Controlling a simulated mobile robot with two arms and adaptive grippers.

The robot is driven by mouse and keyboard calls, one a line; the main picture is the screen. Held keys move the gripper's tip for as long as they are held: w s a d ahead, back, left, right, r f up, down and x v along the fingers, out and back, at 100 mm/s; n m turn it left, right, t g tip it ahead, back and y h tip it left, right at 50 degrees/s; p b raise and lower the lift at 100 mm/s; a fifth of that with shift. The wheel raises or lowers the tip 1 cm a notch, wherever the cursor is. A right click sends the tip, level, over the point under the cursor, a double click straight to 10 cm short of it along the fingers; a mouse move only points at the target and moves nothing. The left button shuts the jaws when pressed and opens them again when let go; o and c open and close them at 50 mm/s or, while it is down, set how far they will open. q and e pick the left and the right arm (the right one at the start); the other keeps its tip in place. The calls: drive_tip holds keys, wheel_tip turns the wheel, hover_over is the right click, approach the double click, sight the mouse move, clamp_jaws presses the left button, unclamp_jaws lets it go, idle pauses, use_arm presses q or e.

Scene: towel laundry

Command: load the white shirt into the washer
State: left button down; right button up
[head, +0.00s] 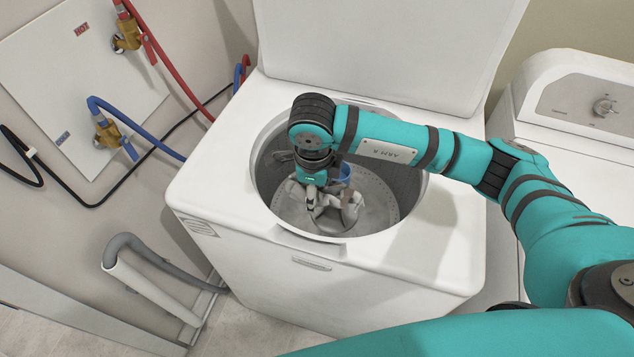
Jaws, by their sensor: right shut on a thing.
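The white top-loading washer (203,190) stands in the middle with its lid (390,45) raised at the back. My right arm reaches in from the right over the washer's rim. My right gripper (325,207) points down inside the open drum (385,190). My left gripper is not in view.
A second white machine with a dial (604,107) stands at the right. Red (165,65) and blue (150,146) hoses and a grey drain hose (160,258) run along the left wall. Something blue (345,171) shows behind the gripper in the drum.

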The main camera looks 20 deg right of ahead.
wheel_tip(320, 180, down, 3)
drive_tip(key=shift+a+f+b, duration=0.1)
drive_tip(key=shift+b, duration=1)
drive_tip(key=o, duration=1.3)
wheel_tip(320, 180, up, 12)
drive_tip(key=p, duration=0.5)
drive_tip(key=shift+r+p, duration=0.2)
drive_tip(key=shift+p, duration=0.15)
